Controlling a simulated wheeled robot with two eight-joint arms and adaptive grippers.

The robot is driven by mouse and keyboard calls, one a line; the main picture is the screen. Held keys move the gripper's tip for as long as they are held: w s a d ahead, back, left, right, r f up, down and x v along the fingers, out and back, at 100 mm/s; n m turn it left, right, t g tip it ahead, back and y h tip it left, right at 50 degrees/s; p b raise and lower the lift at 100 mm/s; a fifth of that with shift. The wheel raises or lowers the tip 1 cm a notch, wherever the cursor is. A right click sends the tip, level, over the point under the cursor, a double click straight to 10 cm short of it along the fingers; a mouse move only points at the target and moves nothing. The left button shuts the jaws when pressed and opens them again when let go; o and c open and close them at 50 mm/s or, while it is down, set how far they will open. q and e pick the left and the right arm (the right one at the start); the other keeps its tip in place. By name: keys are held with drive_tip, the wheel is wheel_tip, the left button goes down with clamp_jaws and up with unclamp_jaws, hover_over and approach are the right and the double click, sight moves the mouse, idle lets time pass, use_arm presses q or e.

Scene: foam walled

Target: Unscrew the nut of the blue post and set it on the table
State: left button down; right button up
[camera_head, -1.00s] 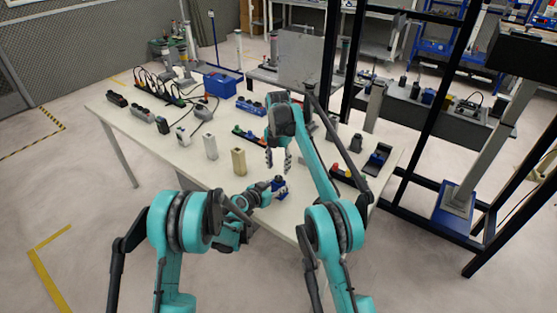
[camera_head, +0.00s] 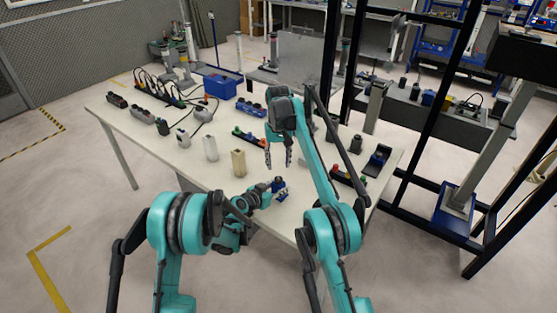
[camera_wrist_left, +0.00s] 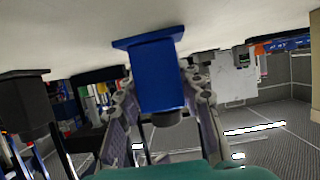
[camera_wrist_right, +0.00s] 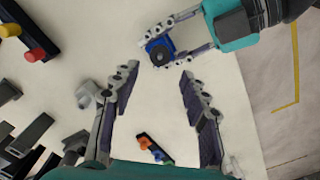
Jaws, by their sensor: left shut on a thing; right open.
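The blue post (camera_head: 279,182) stands on the table near its front edge. My left gripper (camera_wrist_right: 161,50) is shut on the post, one finger on each side. In the left wrist view, which is upside down, the blue post (camera_wrist_left: 160,78) has its square base flange against the table. The dark round nut (camera_wrist_right: 161,55) sits on the post's top end; it also shows at the post's lower end in the left wrist view (camera_wrist_left: 168,119). My right gripper (camera_head: 279,164) is open and empty above the post, its fingers apart from the nut.
A beige block (camera_head: 238,163) and a whitish block (camera_head: 210,148) stand left of the grippers. A strip with coloured buttons (camera_head: 249,137) lies behind. Bare table (camera_head: 185,160) lies at front left.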

sight(279, 178)
drive_tip(key=m, duration=0.4)
drive_tip(key=shift+r+m, duration=0.15)
drive_tip(key=shift+m, duration=0.15)
drive_tip(key=m, duration=0.4)
drive_tip(key=shift+r, duration=0.1)
drive_tip(key=shift+m, duration=0.3)
drive_tip(key=shift+f, duration=3.95)
clamp_jaws()
drive_tip(key=n, duration=0.9)
drive_tip(key=shift+n, duration=0.3)
drive_tip(key=shift+r, duration=0.25)
